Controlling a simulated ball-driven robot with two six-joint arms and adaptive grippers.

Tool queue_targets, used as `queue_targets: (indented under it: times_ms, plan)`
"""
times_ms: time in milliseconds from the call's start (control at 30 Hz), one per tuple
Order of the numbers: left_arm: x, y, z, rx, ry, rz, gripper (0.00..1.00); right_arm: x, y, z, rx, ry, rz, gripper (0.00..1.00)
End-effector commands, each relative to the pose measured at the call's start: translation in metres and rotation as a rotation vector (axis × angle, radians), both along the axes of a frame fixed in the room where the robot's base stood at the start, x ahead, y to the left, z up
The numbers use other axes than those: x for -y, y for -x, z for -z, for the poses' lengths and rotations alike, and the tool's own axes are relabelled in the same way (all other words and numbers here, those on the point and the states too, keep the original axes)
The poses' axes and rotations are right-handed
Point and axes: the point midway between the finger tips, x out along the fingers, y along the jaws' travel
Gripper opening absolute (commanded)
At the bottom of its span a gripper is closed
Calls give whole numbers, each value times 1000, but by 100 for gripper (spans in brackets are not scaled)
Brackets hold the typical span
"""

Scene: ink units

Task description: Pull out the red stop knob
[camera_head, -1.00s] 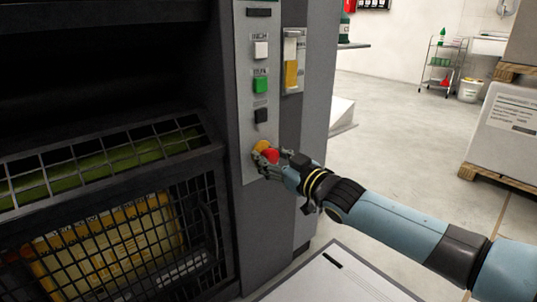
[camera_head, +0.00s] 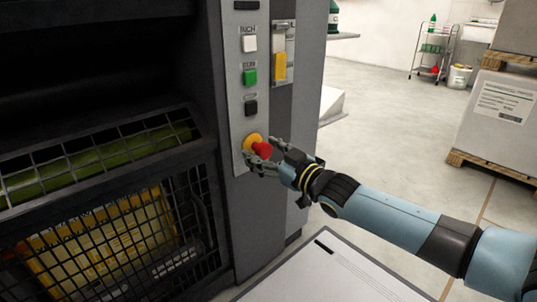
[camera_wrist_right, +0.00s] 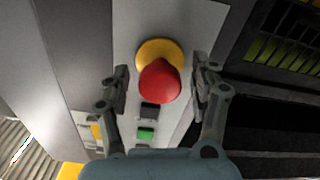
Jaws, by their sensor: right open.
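The red stop knob (camera_head: 262,149) sits on a yellow round base (camera_head: 252,141) low on the grey control panel (camera_head: 236,112). In the right wrist view the red knob (camera_wrist_right: 160,81) shows in front of the yellow base (camera_wrist_right: 158,51), between the two fingers. My right gripper (camera_head: 264,156) is open around the knob, one finger on each side. In the wrist view its fingers (camera_wrist_right: 159,88) stand apart from the knob, with a gap on both sides. My left gripper is not in view.
Above the knob are a black button (camera_head: 250,108), a green button (camera_head: 250,77) and a white button (camera_head: 250,44). A dark mesh guard (camera_head: 110,245) is at the left. A white-topped surface (camera_head: 335,275) lies below my right arm. Boxes (camera_head: 500,125) stand at the right.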

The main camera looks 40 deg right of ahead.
Motion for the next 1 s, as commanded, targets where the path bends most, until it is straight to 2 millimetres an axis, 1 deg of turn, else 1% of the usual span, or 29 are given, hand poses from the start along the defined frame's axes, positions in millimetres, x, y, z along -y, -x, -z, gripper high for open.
queue_targets:
  times_ms: [67, 167, 267, 400, 500, 600, 700, 767, 1000]
  plan:
    - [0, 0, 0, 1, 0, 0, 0, 0, 4, 0, 0, 0, -1, 62]
    - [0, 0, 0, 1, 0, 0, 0, 2, 17, 1, -2, 2, -2, 62]
    - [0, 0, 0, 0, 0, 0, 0, 3, 37, 1, -4, 0, -2, 62]
    - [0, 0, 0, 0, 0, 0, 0, 5, 69, 2, -5, -1, -2, 62]
    - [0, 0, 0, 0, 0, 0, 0, 7, 90, 2, -4, 0, -1, 62]
    - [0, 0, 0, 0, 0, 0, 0, 8, 106, 1, -3, 0, -1, 62]
    - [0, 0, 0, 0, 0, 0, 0, 9, 115, 1, -3, 0, 0, 62]
    - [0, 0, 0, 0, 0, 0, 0, 9, 118, 1, -1, 0, 0, 62]
    - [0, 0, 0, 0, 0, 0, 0, 10, 120, 1, -1, 0, 1, 62]
